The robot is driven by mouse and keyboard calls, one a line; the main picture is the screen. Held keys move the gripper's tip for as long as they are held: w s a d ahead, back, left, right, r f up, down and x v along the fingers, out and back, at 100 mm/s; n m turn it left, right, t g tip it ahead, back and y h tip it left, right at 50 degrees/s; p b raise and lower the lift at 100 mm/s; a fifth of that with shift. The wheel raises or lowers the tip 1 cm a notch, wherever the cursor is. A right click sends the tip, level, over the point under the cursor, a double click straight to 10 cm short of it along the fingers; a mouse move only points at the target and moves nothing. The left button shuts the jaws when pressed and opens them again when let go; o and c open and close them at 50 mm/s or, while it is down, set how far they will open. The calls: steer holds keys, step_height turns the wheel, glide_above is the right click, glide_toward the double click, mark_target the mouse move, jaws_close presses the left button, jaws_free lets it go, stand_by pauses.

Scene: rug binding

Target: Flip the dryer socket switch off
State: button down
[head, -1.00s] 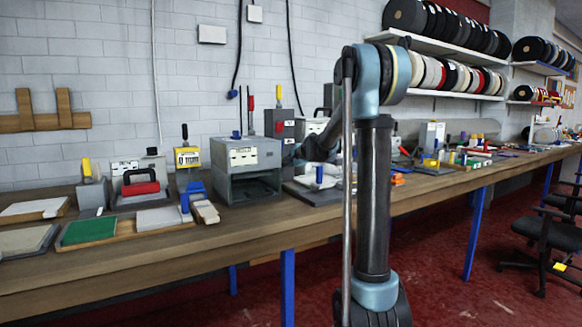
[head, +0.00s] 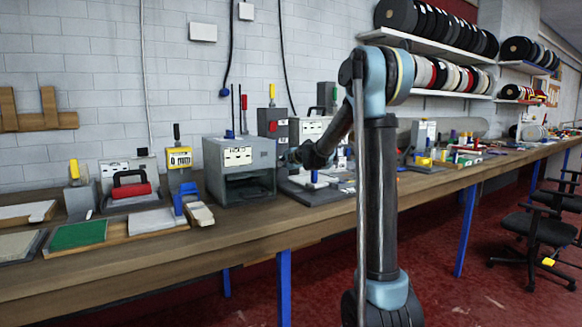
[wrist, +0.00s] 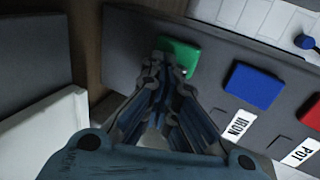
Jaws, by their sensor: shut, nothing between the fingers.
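In the wrist view a dark grey panel carries a green switch (wrist: 178,56), a blue switch (wrist: 254,86) and a red switch (wrist: 313,111) in a slanting row. A label under the blue one reads IRON (wrist: 238,123) and one under the red reads POT (wrist: 300,152). No dryer label is readable; the area below the green switch is hidden by my fingers. My gripper (wrist: 172,72) is shut and empty, its tips at the lower edge of the green switch; I cannot tell if they touch. In the head view my gripper (head: 290,157) is small and dark beside a grey box.
A grey open-fronted box (head: 241,170) stands left of my gripper on the wooden bench (head: 190,245). In the wrist view a white block (wrist: 50,130) sits at lower left.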

steer(key=shift+w+a, duration=0.1)
steer(key=shift+a, duration=0.05)
steer(key=shift+r, duration=0.1)
steer(key=shift+r, duration=0.75)
steer(key=v, duration=0.3)
steer(key=shift+s+f, duration=0.25)
steer(key=shift+s, duration=0.25)
steer(key=r+v, duration=0.1)
steer(key=v, duration=0.9)
steer(key=shift+w, duration=0.2)
